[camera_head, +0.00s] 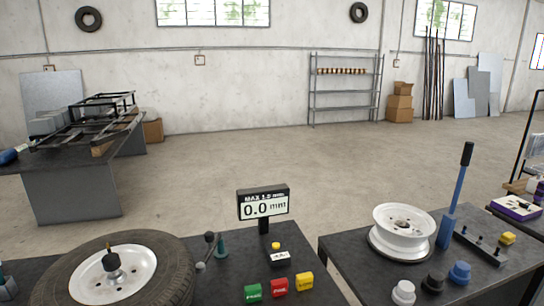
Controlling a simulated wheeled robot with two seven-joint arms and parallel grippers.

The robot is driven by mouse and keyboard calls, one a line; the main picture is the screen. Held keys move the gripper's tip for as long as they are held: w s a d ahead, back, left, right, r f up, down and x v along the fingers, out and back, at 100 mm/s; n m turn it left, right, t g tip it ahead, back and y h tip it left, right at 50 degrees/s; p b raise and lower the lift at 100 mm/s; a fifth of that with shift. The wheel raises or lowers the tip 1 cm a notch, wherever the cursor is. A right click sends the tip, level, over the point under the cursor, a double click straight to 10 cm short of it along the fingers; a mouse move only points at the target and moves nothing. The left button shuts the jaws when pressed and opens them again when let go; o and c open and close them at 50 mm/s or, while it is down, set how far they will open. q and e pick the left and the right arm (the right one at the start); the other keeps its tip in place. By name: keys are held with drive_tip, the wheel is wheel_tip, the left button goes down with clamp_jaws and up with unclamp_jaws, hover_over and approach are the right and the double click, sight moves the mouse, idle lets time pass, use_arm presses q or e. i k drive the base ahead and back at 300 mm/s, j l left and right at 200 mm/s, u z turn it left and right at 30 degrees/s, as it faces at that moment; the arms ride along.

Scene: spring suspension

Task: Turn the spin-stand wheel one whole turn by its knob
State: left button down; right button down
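A wheel with a black tyre (172,262) and a white rim (137,262) lies at the bottom left, partly cut off by the frame's lower edge. A dark knob-like piece (113,261) with a small orange-brown tip stands at its middle; I cannot tell whether this is the turning knob. Neither of my grippers shows in the head view.
A bare white rim (403,222) and a blue lever (453,210) stand on the right bench. Open floor lies behind.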

sight(159, 267)
drive_tip(key=j, duration=0.6)
drive_tip(key=i+j+u, duration=0.1)
drive_tip(key=j, duration=0.5)
drive_tip(key=i+j, duration=0.1)
drive_tip(key=j, duration=0.55)
drive_tip(key=k+u, duration=0.05)
